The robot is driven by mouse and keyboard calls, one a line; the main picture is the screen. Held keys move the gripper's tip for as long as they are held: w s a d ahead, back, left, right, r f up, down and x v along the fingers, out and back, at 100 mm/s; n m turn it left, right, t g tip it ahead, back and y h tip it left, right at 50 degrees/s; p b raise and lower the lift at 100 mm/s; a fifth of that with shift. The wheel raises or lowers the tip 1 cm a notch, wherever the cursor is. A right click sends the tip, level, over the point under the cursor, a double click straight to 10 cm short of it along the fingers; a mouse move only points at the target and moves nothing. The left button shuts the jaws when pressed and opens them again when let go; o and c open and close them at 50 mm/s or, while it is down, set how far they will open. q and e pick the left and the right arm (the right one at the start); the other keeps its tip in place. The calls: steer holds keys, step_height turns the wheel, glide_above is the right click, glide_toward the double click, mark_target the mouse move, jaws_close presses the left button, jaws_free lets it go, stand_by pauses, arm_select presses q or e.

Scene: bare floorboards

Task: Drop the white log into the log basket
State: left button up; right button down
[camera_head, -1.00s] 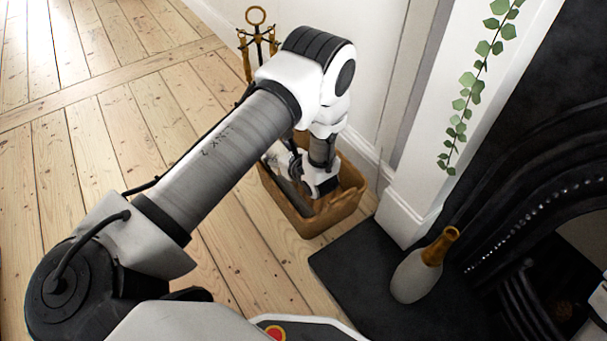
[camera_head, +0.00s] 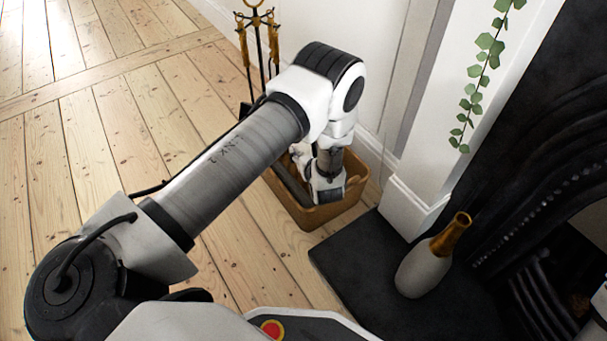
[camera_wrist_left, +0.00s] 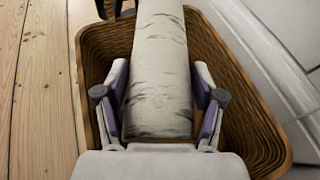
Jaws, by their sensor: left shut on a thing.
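The log basket (camera_head: 318,214) is a brown woven basket on the floorboards beside the white wall. It also shows in the left wrist view (camera_wrist_left: 262,140). The white log (camera_wrist_left: 158,75), with dark bark marks, lies lengthwise between the fingers of my left gripper (camera_wrist_left: 160,105). The gripper is shut on it, over the basket's opening. In the head view my left wrist hides most of the basket's inside, and the gripper's fingers cannot be made out there. I cannot tell how far the log is above the basket floor.
A fire-tool stand (camera_head: 258,50) stands behind the basket by the wall. A grey and gold vase (camera_head: 432,258) stands on the black hearth (camera_head: 350,262) to the right. A leafy garland (camera_head: 478,85) hangs on the white fireplace surround. Floorboards at the left are clear.

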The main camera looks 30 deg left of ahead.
arm_select(q)
steer(key=shift+r, duration=0.1)
steer(key=o, duration=1.6)
steer(key=v, duration=1.2)
